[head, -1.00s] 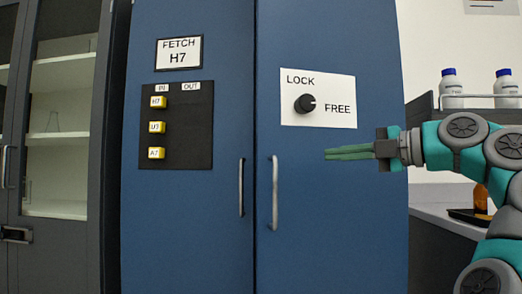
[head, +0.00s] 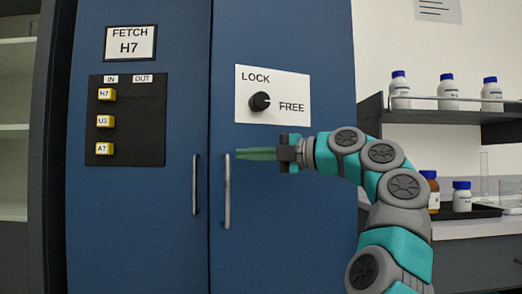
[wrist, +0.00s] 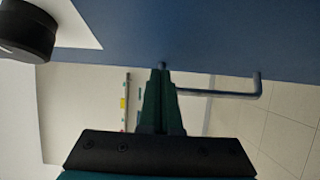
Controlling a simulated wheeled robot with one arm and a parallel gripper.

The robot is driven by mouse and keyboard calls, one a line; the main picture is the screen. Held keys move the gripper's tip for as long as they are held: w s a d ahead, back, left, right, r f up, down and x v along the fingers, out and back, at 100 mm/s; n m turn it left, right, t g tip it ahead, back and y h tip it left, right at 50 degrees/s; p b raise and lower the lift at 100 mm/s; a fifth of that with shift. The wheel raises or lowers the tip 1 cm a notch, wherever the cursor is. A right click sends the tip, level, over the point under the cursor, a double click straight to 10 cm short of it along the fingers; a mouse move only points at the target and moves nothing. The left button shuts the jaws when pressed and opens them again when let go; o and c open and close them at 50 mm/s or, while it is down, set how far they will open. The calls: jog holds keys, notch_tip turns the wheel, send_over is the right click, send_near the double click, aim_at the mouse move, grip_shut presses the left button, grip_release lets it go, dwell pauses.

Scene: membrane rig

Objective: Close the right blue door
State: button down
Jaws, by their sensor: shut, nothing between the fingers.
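The right blue door (head: 285,220) stands beside the left blue door (head: 130,220), with a narrow dark seam between them. The two fronts look nearly flush; I cannot tell if the right one is slightly ajar. Its upright metal handle (head: 227,190) is near the seam and also shows in the wrist view (wrist: 225,94). My gripper (head: 239,154) is shut and empty, its tips just right of the handle's top in the head view. In the wrist view the fingertips (wrist: 161,68) are close to the blue surface; contact is unclear.
A black knob (head: 259,101) on a LOCK/FREE plate sits above my gripper. A dark board (head: 126,130) with yellow tags is on the left door. A shelf (head: 450,117) with white bottles and a counter (head: 465,230) stand at the right.

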jog(key=shift+w+a+p, duration=0.35)
jog(key=shift+w, duration=0.55)
